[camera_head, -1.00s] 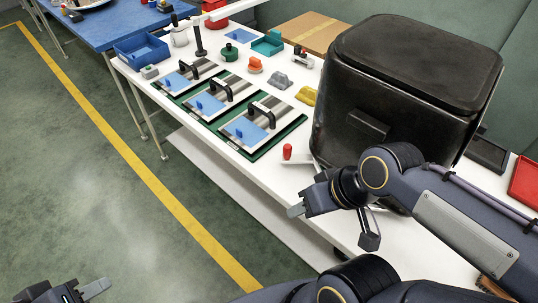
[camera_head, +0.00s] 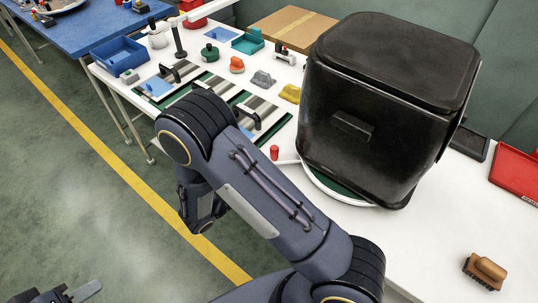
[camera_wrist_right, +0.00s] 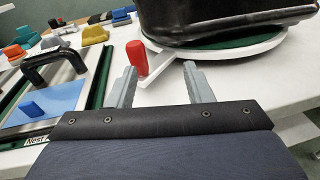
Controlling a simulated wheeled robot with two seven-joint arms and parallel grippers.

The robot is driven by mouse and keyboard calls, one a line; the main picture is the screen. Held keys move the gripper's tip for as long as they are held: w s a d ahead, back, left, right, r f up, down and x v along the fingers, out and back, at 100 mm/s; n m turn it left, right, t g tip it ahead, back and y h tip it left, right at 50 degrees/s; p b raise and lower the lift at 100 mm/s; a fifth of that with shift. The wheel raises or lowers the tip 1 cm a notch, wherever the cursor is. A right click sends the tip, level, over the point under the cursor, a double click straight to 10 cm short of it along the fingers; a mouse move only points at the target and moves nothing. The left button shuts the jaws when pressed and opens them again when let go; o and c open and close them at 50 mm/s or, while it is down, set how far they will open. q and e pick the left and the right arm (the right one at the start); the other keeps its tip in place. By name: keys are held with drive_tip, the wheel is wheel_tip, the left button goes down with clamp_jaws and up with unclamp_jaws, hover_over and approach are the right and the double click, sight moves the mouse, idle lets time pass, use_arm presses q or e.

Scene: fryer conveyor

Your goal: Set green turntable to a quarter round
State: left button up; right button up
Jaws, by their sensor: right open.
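The green turntable (camera_head: 340,190) stands under a big black bin-like box (camera_head: 390,110), with only its white rim and a strip of green showing. Its arm ends in an upright red knob (camera_head: 274,153), on the left side in the head view. In the right wrist view the red knob (camera_wrist_right: 137,57) is just beyond my right gripper (camera_wrist_right: 160,68), near the left finger. The jaws are open and hold nothing. In the head view my right arm hides its fingers. My left gripper (camera_head: 80,292) is at the bottom left edge, partly cut off, away from the table.
Fixture plates with black handles (camera_head: 262,108) lie left of the turntable, partly behind my right arm. Coloured blocks, a blue bin (camera_head: 120,58) and a teal tray (camera_head: 247,42) are behind. A brown brush (camera_head: 486,270) and a red tray (camera_head: 515,172) lie at right.

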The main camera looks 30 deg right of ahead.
sight(272, 155)
drive_tip(key=w+n+t, duration=0.1)
drive_tip(key=a+f+n+t, duration=0.1)
drive_tip(key=shift+w+a+f+n+t, duration=0.15)
drive_tip(key=shift+w+a+n+t, duration=0.15)
drive_tip(key=shift+w+t, duration=0.1)
drive_tip(key=p+x, duration=0.2)
drive_tip(key=x, duration=0.5)
drive_tip(key=shift+d, duration=0.15)
clamp_jaws()
